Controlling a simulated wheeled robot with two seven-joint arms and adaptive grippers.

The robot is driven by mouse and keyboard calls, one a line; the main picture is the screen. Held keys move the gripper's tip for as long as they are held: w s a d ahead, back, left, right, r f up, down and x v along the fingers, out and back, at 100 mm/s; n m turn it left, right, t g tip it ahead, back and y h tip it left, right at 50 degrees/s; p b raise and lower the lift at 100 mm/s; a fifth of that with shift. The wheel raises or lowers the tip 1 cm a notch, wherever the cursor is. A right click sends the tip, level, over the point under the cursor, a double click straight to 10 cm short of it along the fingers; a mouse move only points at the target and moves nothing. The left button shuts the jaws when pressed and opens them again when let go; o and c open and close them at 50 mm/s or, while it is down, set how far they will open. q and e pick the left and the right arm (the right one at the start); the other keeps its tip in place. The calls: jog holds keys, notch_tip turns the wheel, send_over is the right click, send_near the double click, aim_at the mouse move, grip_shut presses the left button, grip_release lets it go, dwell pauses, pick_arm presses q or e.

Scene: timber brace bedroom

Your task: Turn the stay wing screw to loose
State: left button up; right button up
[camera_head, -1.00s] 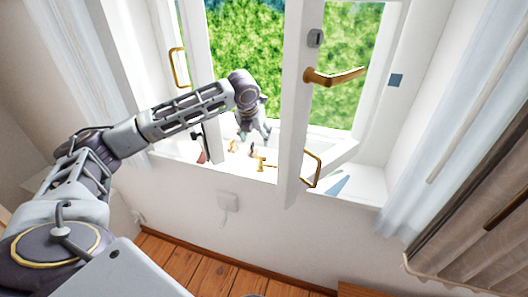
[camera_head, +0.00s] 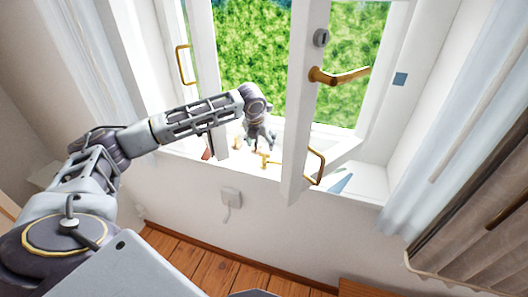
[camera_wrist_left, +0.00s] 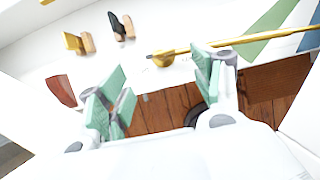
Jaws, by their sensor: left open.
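The brass stay (camera_head: 276,163) lies along the front of the white window sill, below the open casement. In the left wrist view its thin rod (camera_wrist_left: 225,46) runs right from a small rounded brass piece (camera_wrist_left: 162,57), which looks like the wing screw; its wings are too small to make out. My left gripper (camera_head: 260,144) is over the sill just behind the stay. In the left wrist view the gripper (camera_wrist_left: 163,82) has its green-padded fingers spread, with the brass piece ahead of the gap between them, apparently untouched. My right gripper is not in view.
The open casement (camera_head: 301,110) with its brass handle (camera_head: 340,76) stands right of my left gripper. A brass-and-wood piece (camera_wrist_left: 78,42) and a black-and-wood piece (camera_wrist_left: 121,25) are on the sill farther back. A red item (camera_wrist_left: 60,91) is at left.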

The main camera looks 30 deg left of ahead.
aim_at(264, 158)
pick_arm(q)
jog(key=shift+p+x, duration=0.6)
jog(key=shift+x, duration=3.7)
jog(key=shift+d, duration=0.1)
jog(key=c, duration=1)
